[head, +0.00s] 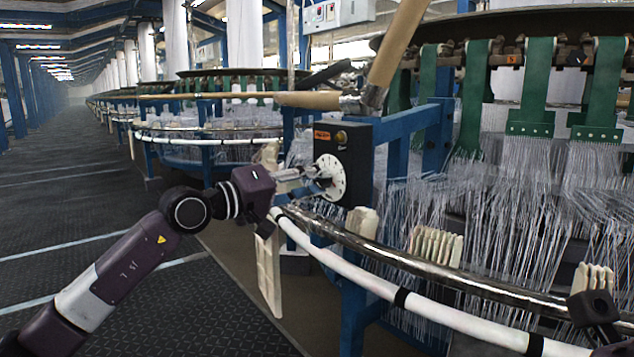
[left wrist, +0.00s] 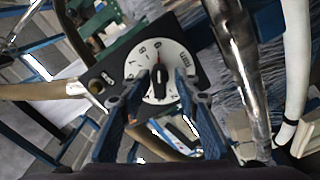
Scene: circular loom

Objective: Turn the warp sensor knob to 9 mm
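The warp sensor knob (left wrist: 160,82) is a black bar-shaped knob on a round white dial (left wrist: 174,55) with small digits around its rim. In the head view the dial (head: 334,178) sits on the front of a black box (head: 352,140). In the left wrist view the knob stands roughly upright, with a red mark above it near the dial's top; the exact setting is too small to read surely. My left gripper (head: 318,180) is at the dial. In the wrist view its fingers (left wrist: 158,84) are spread either side of the knob, with gaps visible.
A white tube (head: 370,280) and a metal rail (head: 430,265) curve below the box. A beige tube (head: 310,100) runs above it. Green straps (head: 470,100) and warp threads fill the right. A dark part of my right arm (head: 594,308) shows at bottom right. The left aisle floor (head: 60,200) is clear.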

